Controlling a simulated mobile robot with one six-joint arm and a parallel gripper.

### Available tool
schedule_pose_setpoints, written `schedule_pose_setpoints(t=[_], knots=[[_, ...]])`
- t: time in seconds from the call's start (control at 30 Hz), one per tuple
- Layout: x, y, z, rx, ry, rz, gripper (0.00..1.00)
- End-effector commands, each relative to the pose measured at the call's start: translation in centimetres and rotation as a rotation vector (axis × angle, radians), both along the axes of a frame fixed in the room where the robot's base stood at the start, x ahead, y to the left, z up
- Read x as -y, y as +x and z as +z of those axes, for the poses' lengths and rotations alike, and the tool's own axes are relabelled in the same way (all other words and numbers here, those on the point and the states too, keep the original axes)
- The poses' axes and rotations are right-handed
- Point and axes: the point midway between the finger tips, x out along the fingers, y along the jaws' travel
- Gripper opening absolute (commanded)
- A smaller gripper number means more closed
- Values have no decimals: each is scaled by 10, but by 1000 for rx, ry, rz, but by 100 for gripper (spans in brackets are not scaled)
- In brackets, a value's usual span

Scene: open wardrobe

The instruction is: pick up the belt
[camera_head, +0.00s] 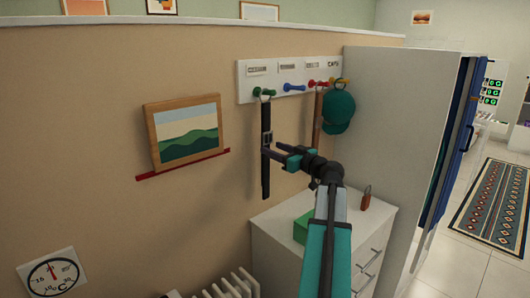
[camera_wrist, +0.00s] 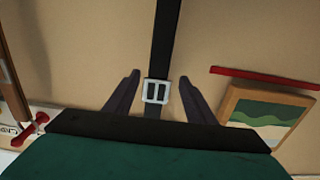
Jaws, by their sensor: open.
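A black belt (camera_head: 265,181) hangs straight down from a green peg (camera_head: 263,92) on a white wall rack, with its metal buckle (camera_head: 267,138) partway down. My gripper (camera_head: 272,151) is at the belt, just below the buckle's height in the head view. In the wrist view the fingers (camera_wrist: 159,77) are open, one on each side of the belt (camera_wrist: 163,35), with gaps between them and the strap. The buckle (camera_wrist: 156,92) shows between the fingers. The wrist view does not show the peg.
The rack (camera_head: 246,83) also has an empty blue peg (camera_head: 293,87), a brown strap (camera_head: 317,120) and a teal cap (camera_head: 339,112). A white drawer unit (camera_head: 275,226) stands below, with a green box (camera_head: 301,229). A framed picture (camera_head: 184,132) is left; the wardrobe (camera_head: 392,120) is right.

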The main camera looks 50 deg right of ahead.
Motion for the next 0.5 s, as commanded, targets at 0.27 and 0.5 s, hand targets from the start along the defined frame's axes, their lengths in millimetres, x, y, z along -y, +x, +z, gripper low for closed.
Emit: schedule_pose_setpoints(t=[0.27, 0.5], knots=[[0, 2, 0, 0, 0, -1, 50], [2, 7, 2, 0, 0, 0, 50]])
